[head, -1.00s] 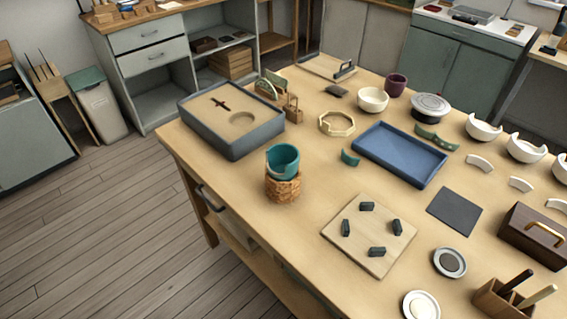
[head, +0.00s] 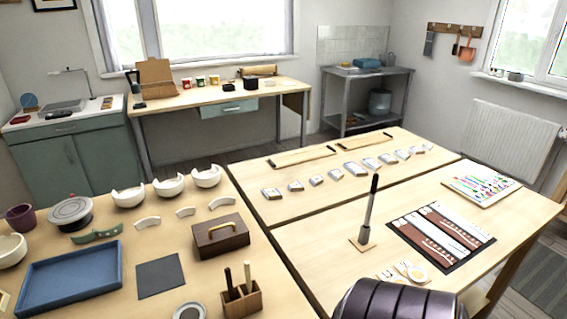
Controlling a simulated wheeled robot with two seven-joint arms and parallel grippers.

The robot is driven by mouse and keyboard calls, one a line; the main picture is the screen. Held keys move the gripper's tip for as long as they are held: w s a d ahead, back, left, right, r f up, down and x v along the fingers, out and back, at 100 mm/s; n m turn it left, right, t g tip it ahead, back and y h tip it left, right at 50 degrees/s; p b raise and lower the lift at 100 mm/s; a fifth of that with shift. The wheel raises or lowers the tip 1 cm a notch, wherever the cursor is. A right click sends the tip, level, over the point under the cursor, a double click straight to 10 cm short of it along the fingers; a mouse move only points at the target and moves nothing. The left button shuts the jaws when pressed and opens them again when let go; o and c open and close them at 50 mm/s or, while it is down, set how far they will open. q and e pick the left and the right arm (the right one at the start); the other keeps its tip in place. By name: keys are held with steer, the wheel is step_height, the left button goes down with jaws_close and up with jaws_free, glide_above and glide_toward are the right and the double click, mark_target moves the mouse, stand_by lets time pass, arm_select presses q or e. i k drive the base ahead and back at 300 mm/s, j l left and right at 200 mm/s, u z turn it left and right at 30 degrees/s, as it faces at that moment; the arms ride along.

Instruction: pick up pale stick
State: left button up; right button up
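The pale stick (head: 248,278) stands upright in a small wooden holder (head: 243,305) at the bottom of the head view, left of centre. A dark stick (head: 229,281) stands in the same holder, just left of the pale one. The lower ends of both sticks are hidden inside the holder. Neither of my grippers is in view.
A dark brown box with a gold handle (head: 220,238) stands just behind the holder. A dark flat mat (head: 160,277) and a blue tray (head: 72,281) lie to the left. A round dish (head: 189,311) is near the holder. White broken bowls (head: 168,187) stand behind.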

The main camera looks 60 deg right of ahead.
mark_target(248, 278)
steer(key=z, duration=1.55)
steer(key=l+u, duration=0.1)
steer(key=l, duration=0.45)
steer(key=k+l+u, duration=0.15)
steer(key=l, duration=0.4)
steer(key=k+l+u, duration=0.1)
steer(key=l, duration=0.4)
